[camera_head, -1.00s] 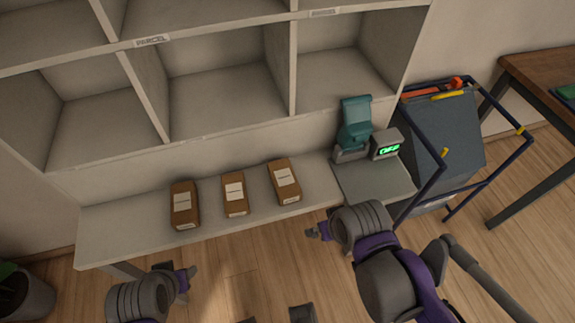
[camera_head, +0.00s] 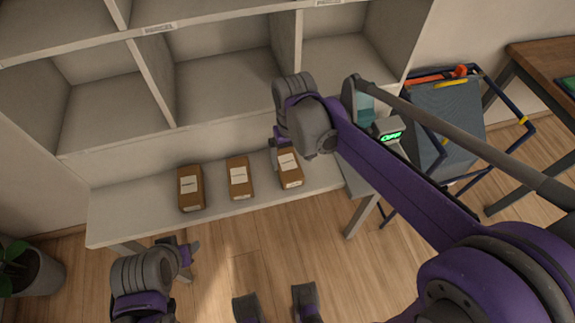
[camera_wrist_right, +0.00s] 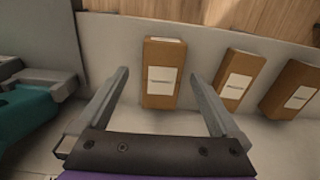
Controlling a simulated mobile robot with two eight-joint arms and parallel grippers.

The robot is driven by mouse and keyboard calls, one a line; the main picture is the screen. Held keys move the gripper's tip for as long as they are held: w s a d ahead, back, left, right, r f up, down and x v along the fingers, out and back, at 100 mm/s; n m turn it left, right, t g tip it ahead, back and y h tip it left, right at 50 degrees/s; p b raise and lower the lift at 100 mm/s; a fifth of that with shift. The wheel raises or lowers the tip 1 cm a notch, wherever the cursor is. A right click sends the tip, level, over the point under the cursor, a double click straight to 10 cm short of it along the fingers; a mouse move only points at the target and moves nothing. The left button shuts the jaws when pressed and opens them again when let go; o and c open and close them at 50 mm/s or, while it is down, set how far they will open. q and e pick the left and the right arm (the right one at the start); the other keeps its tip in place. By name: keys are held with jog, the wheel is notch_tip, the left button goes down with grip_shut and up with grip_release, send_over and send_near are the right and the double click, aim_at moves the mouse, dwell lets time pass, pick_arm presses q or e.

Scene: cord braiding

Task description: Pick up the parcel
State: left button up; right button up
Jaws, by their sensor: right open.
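Three brown parcels with white labels lie in a row on the pale bench: the left one (camera_head: 190,188), the middle one (camera_head: 239,177) and the right one (camera_head: 290,168). My right gripper (camera_head: 277,147) is over the bench by the right parcel and partly covers its far end. In the right wrist view, my right gripper (camera_wrist_right: 158,76) is open and empty, with the right parcel (camera_wrist_right: 162,72) showing between its fingers; contact cannot be told. The middle parcel (camera_wrist_right: 238,79) and left parcel (camera_wrist_right: 290,88) lie to its right there. My left gripper (camera_head: 188,249) is low, in front of the bench.
A pale shelf (camera_head: 110,153) with empty compartments stands behind the bench (camera_head: 140,227). A teal device (camera_wrist_right: 25,118) and a green-lit display (camera_head: 391,136) are at the bench's right, partly hidden by my arm. A blue-framed cart (camera_head: 450,115) stands further right.

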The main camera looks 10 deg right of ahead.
aim_at(289, 168)
jog(key=shift+w+a+f, duration=0.1)
jog(key=shift+w+f, duration=0.05)
jog(key=shift+f, duration=0.9)
jog(key=shift+w+a+f, duration=0.1)
jog(key=shift+f, duration=0.9)
jog(key=shift+w+a+f, duration=0.1)
jog(key=shift+w+f, duration=0.05)
jog(key=shift+f, duration=0.9)
jog(key=c, duration=1.3)
